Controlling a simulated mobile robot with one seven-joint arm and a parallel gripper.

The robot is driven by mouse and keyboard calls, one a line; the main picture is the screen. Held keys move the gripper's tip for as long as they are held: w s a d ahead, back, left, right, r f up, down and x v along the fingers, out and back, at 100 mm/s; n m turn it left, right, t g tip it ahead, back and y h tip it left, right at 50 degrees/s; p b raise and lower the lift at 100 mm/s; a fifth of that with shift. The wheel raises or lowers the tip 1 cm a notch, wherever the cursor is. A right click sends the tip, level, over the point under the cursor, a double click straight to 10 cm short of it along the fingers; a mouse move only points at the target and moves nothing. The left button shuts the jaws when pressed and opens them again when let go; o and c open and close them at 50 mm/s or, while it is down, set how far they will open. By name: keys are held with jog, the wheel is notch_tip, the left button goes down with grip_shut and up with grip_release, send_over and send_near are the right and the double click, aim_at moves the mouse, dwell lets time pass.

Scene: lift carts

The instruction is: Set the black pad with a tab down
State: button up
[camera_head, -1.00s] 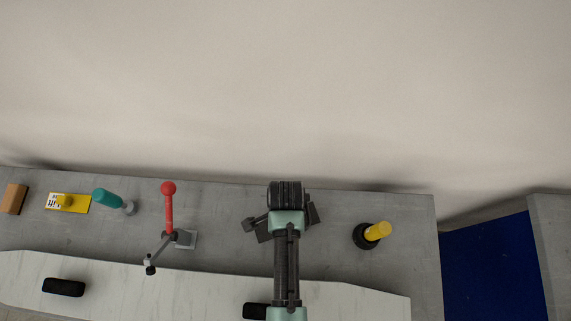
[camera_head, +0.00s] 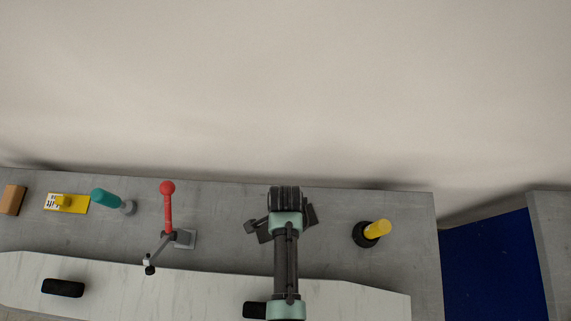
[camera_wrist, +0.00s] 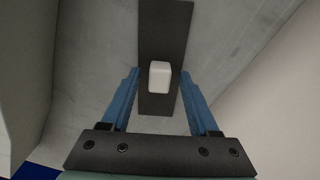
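The black pad (camera_wrist: 160,30) shows in the wrist view as a long dark strip with a pale block-shaped tab (camera_wrist: 159,76) on it. It appears to lie flat on the grey worktop. My gripper (camera_wrist: 160,79) is over it, its two blue fingers apart on either side of the tab, with a visible gap on each side. In the head view my gripper and arm cover most of the pad, and a dark part of it (camera_head: 264,236) shows beside the wrist.
On the grey worktop (camera_head: 330,235) stand a red-knobbed lever (camera_head: 168,210) to the left and a yellow-handled item on a black base (camera_head: 378,229) to the right. A teal-handled item (camera_head: 105,197), a yellow plate (camera_head: 73,204) and a brown block (camera_head: 12,200) are farther left.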

notch_tip(320, 180, up, 12)
jog(key=shift+r, duration=0.15)
dwell(0.6)
dwell(0.5)
